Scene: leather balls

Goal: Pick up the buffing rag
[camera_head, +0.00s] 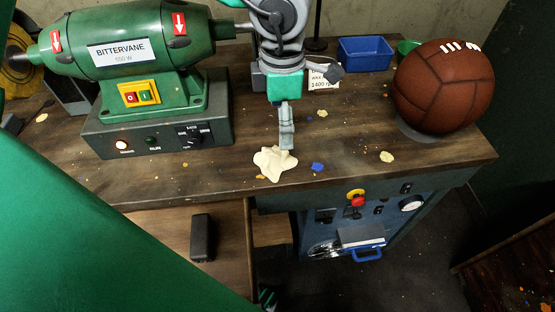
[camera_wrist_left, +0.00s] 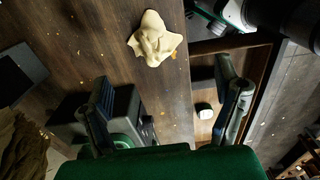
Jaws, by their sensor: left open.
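The buffing rag (camera_head: 275,162) is a cream, crumpled cloth lying near the front edge of the wooden bench. It also shows at the top of the left wrist view (camera_wrist_left: 155,38), beyond my left fingertips. My left gripper (camera_wrist_left: 164,70) is open and empty, its fingers spread wide and apart from the rag. In the head view a large green part in the lower left seems to hide it. My right gripper (camera_head: 287,140) hangs down from the top, its tip overlapping the rag's upper edge in the picture. Its fingers look edge-on, so I cannot tell their opening.
A green buffing machine (camera_head: 125,45) stands on the bench at left. A brown leather ball (camera_head: 443,85) sits at right, with a blue bin (camera_head: 365,54) behind. A dark block (camera_head: 202,237) lies on the lower shelf. Small scraps dot the bench between rag and ball.

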